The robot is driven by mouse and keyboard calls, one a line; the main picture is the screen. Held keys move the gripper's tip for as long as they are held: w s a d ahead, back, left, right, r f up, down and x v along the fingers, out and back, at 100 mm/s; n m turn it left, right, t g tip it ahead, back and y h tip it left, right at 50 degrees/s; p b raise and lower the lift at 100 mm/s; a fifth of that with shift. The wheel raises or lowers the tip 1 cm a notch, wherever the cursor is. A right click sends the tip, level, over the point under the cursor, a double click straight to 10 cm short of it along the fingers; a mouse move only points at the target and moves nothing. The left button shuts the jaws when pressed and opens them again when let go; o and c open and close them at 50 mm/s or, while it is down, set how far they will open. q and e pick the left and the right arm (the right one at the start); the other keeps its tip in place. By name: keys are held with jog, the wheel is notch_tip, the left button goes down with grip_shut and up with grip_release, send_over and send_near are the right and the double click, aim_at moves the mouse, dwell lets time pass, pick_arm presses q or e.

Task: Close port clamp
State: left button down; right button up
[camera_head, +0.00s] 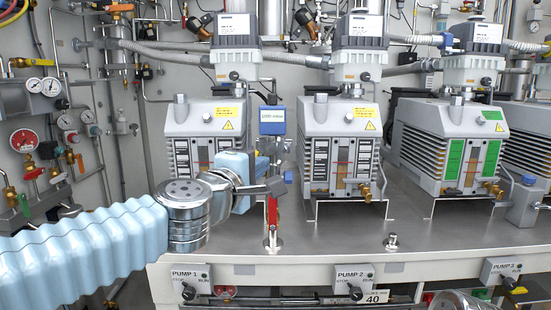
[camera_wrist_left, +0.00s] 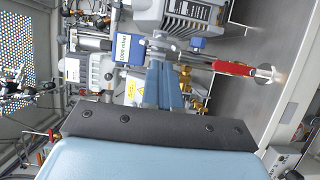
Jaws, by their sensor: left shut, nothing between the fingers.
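A vertical port pipe stands on the bench in front of the left and middle pumps, with a blue-framed display (camera_head: 272,114) on top. A red lever-like part (camera_head: 272,214) is low on this pipe; it also shows in the left wrist view (camera_wrist_left: 232,68). I cannot clearly tell which fitting is the port clamp or how its latch stands. My left gripper (camera_head: 281,184) is shut and empty, just above the red part in the head view. In the left wrist view its blue fingers (camera_wrist_left: 163,68) are together beside the pipe and hide some of it. My right gripper is not seen.
Pumps (camera_head: 342,140) stand along the back of the metal bench, with another pump (camera_head: 450,150) to the right. A small capped port (camera_head: 391,241) rises near the front edge. Switch boxes (camera_head: 355,281) line the front. Bare bench top (camera_head: 340,232) lies between.

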aim_at(286, 152)
pick_arm(q)
jog(key=x, duration=0.8)
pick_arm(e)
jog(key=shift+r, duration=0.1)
pick_arm(q)
jog(key=shift+d, duration=0.1)
jog(key=shift+w+d+r+p, duration=0.1)
jog(key=shift+w+d+p, duration=0.2)
jog(key=shift+d+p, duration=0.25)
jog(key=shift+w+d+r+p, duration=0.1)
jog(key=shift+w+d+p, duration=0.2)
jog(key=shift+d+p, duration=0.25)
jog(key=shift+w+d+f, duration=0.25)
jog(key=shift+w+d, duration=0.15)
jog(key=shift+d, duration=0.1)
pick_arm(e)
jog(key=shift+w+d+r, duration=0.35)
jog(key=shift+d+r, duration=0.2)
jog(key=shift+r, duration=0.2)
